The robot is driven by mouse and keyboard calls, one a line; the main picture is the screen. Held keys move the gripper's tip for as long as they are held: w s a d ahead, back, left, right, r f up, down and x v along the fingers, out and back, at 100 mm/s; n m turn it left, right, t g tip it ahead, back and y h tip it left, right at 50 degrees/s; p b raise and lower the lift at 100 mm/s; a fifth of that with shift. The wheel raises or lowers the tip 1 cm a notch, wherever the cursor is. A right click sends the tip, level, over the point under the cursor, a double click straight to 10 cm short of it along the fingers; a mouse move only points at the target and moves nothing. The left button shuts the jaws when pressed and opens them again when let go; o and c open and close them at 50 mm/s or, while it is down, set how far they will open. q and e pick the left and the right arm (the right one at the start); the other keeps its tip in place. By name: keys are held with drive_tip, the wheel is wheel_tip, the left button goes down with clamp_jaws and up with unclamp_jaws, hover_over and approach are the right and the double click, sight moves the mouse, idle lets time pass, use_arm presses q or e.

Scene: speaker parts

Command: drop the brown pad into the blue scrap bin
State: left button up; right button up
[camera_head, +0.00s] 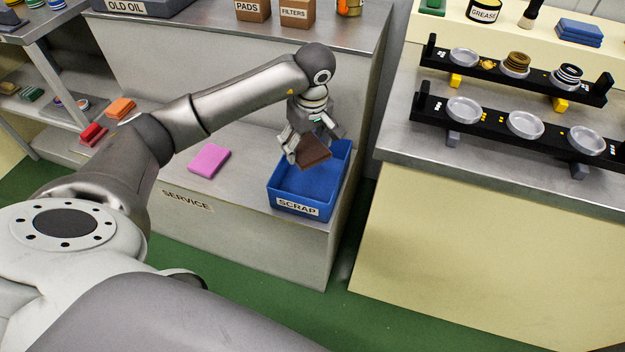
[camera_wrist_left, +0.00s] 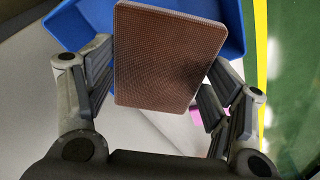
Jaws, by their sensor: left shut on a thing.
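The brown pad (camera_head: 314,151) is held by my left gripper (camera_head: 307,146) above the blue scrap bin (camera_head: 298,208). The bin is open-topped, labelled SCRAP, and stands on the lower grey shelf at its right end. In the left wrist view the pad (camera_wrist_left: 165,60) sits between the two fingers, its flat face with a dark smudge towards the camera. Part of the blue bin (camera_wrist_left: 75,22) shows behind it. My left gripper (camera_wrist_left: 160,85) is shut on the pad. The bin's inside is partly hidden by the pad and gripper. My right gripper does not show.
A pink pad (camera_head: 209,161) lies on the SERVICE shelf (camera_head: 240,195) left of the bin. To the right, a workbench (camera_head: 400,140) carries two black racks with several silver cups. PADS (camera_head: 253,10) and FILTERS (camera_head: 297,13) boxes stand on the upper shelf behind.

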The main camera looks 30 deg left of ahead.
use_arm(q)
wheel_tip(320, 180, down, 3)
drive_tip(key=shift+f+b, duration=0.1)
drive_tip(key=shift+b, duration=0.9)
drive_tip(key=shift+f+b, duration=0.35)
drive_tip(key=shift+f, duration=0.5)
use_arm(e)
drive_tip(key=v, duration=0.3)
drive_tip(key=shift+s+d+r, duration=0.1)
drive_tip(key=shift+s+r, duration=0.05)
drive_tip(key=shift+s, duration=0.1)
use_arm(q)
drive_tip(key=o, duration=1)
drive_tip(key=shift+r, duration=0.1)
drive_tip(key=r, duration=0.4)
drive_tip(key=d+r, duration=0.1)
drive_tip(key=r, duration=0.6)
drive_tip(key=shift+s+d+r, duration=0.35)
drive_tip(key=shift+s, duration=0.05)
